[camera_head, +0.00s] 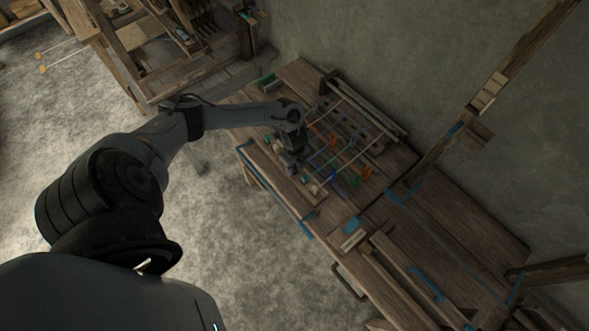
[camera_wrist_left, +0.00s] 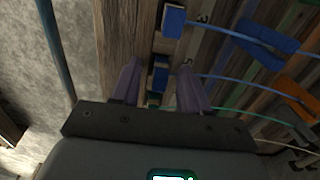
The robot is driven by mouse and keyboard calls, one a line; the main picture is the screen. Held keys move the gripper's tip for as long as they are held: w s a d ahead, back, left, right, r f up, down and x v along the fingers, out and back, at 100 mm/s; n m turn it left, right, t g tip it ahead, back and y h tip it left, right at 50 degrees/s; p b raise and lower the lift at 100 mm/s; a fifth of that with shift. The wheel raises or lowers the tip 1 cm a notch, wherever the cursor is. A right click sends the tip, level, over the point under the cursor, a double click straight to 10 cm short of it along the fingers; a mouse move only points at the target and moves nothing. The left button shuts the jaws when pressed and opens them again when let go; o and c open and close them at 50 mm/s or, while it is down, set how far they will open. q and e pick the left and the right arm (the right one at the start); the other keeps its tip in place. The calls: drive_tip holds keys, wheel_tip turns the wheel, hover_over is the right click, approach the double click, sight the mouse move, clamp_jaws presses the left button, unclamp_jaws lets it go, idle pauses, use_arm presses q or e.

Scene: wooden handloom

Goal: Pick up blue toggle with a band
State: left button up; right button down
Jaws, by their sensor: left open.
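In the left wrist view, blue toggles sit in a row along a wooden rail. One blue toggle (camera_wrist_left: 160,76) lies between the two fingers of my left gripper (camera_wrist_left: 158,78), with no clear contact. Another blue toggle (camera_wrist_left: 173,22) is farther up the rail, and a thin blue band (camera_wrist_left: 225,38) runs right from near it. A second blue band (camera_wrist_left: 230,80) runs right from beside the right finger. In the head view my left gripper (camera_head: 292,160) is over the loom table, pointing down; the toggles are too small there to tell apart. My right gripper is not in view.
A blue piece (camera_wrist_left: 266,44) and an orange piece (camera_wrist_left: 298,90) lie right of the fingers in the wrist view. The wooden table (camera_head: 440,215) carries bars and cords. A larger wooden frame (camera_head: 125,45) stands at the upper left, and a wall (camera_head: 400,55) is behind.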

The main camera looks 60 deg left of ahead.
use_arm(q)
drive_tip(key=shift+c, duration=0.3)
clamp_jaws()
drive_tip(key=shift+r, duration=0.1)
